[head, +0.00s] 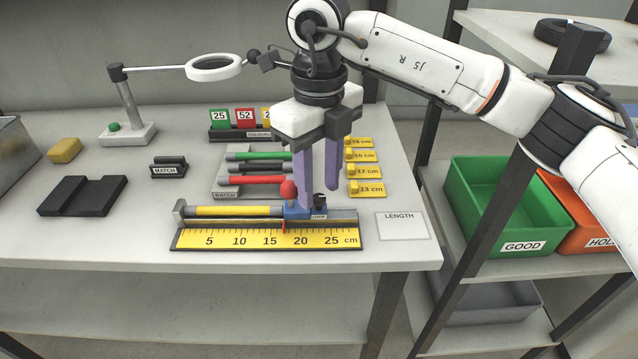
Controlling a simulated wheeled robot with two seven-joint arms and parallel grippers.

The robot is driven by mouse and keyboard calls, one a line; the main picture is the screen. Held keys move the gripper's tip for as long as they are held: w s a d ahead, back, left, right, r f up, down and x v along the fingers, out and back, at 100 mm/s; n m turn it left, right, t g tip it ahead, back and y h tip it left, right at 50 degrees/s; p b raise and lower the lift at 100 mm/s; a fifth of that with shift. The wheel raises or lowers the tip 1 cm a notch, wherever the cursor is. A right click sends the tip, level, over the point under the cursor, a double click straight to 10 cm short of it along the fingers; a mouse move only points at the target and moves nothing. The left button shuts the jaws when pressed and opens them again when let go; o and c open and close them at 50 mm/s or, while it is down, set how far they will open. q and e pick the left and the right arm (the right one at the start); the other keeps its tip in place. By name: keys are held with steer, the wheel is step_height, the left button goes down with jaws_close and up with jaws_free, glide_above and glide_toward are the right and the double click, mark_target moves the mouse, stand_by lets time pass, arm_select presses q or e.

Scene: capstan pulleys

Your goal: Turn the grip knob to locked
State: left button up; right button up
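The measuring fixture (205,234) lies near the table's front edge, with a yellow scale along its front and a yellow rod in its channel. A blue carriage (297,213) with a red ball handle (289,190) sits toward its right part. The small black grip knob (320,203) stands on the carriage's right side, above a small label too small to read surely. My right gripper (319,197) points down over it, its two purple fingers apart. The fingertips are beside or just above the knob; contact cannot be told. The knob's setting is unclear. My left gripper is out of view.
Colored rods on a batch rack (226,188) and yellow length tags (366,171) lie behind. A magnifier (214,68) on a stand, a black block (80,196) and a yellow block (65,150) are left. Green (510,205) and orange (588,235) bins stand right.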

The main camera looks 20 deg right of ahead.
mark_target(319, 197)
step_height(319, 197, up, 9)
steer(key=shift+r, duration=0.2)
steer(key=shift+f, duration=0.1)
